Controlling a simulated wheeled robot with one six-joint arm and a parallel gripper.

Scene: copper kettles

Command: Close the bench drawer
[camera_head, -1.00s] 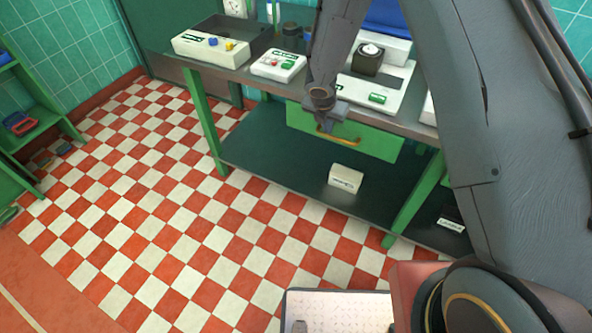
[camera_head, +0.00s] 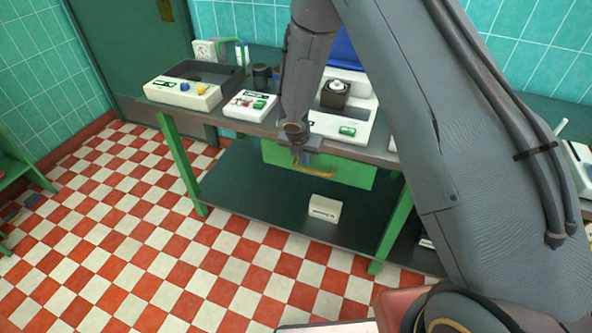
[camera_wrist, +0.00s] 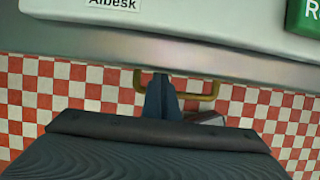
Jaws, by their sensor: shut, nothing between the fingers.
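The bench drawer (camera_head: 340,172) has a green front just under the bench top, and it looks flush or nearly flush with the bench edge. Its brass handle (camera_head: 318,171) sticks out of the front, and it also shows in the wrist view (camera_wrist: 209,93) beyond the bench edge. No open drawer interior is visible. My gripper (camera_head: 305,154) is shut and empty at the drawer front, by the handle. In the wrist view its fingers (camera_wrist: 160,97) overlap the left part of the handle; I cannot tell whether they touch it. My arm hides part of the bench above.
The bench top (camera_head: 228,122) carries a white control box (camera_head: 185,93), a smaller white box (camera_head: 250,106) and a pale device (camera_head: 345,126). A white carton (camera_head: 325,209) lies on the dark lower shelf (camera_head: 255,205). The checkered floor (camera_head: 130,230) at left is clear.

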